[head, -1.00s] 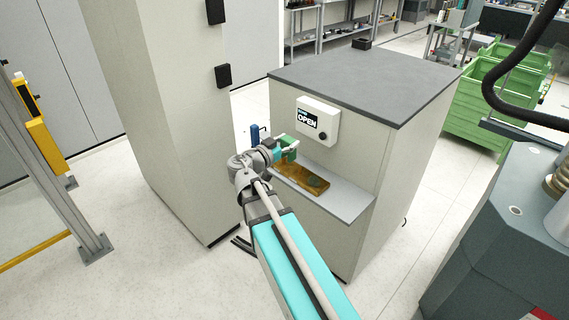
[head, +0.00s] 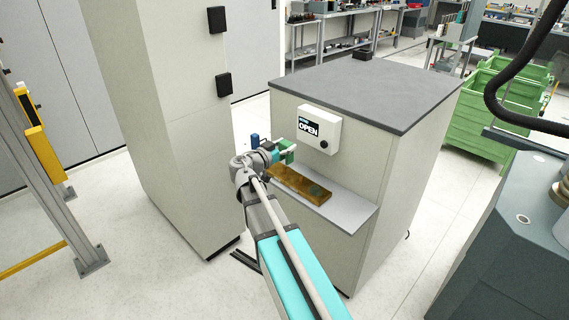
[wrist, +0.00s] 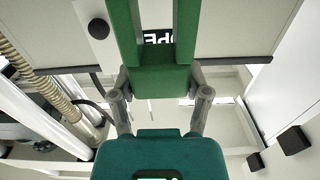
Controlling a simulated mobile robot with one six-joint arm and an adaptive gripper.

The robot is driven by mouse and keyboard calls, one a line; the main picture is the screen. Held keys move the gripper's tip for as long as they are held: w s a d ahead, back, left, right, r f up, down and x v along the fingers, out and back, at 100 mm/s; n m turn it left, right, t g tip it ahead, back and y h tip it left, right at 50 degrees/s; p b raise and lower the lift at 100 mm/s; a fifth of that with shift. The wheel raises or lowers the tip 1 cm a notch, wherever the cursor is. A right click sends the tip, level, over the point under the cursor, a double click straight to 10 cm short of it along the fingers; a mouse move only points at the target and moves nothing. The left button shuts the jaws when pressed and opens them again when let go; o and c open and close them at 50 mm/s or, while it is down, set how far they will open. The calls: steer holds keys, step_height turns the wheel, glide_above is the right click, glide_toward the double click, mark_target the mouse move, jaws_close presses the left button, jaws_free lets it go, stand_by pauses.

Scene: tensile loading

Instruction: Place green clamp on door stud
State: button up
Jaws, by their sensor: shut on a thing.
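My gripper (head: 284,151) is shut on the green clamp (head: 287,158), in front of the grey cabinet and above its shelf. In the wrist view the green clamp (wrist: 162,80) stands between the two grey fingers of my gripper (wrist: 160,97), its two arms pointing away from me. It is clear of the tray below. A door stud cannot be made out in either view. A small blue part (head: 254,140) shows just left of my gripper; what it is fixed to is unclear.
A brown tray (head: 285,180) with a dark green patch lies on the grey shelf (head: 345,214). A panel reading OPEN (head: 319,130) is on the cabinet face. A tall pale cabinet (head: 175,150) stands left. Green crates (head: 480,128) and a dark machine (head: 500,250) are right.

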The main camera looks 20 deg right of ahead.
mark_target(284, 158)
steer(key=w+d+f+b, duration=0.2)
steer(key=w+f+b, duration=0.3)
steer(key=shift+w+f, duration=0.3)
steer(key=shift+f, duration=0.1)
steer(key=shift+d, duration=0.1)
steer(key=shift+w+d+f+b, duration=0.15)
steer(key=shift+w+f+b, duration=0.3)
steer(key=shift+f+b, duration=1.55)
steer(key=shift+b, duration=0.15)
steer(key=shift+f, duration=0.15)
steer(key=o, duration=1.3)
steer(key=shift+s, duration=0.1)
steer(key=shift+c, duration=0.2)
steer(key=shift+r, duration=0.25)
steer(key=v, duration=1.2)
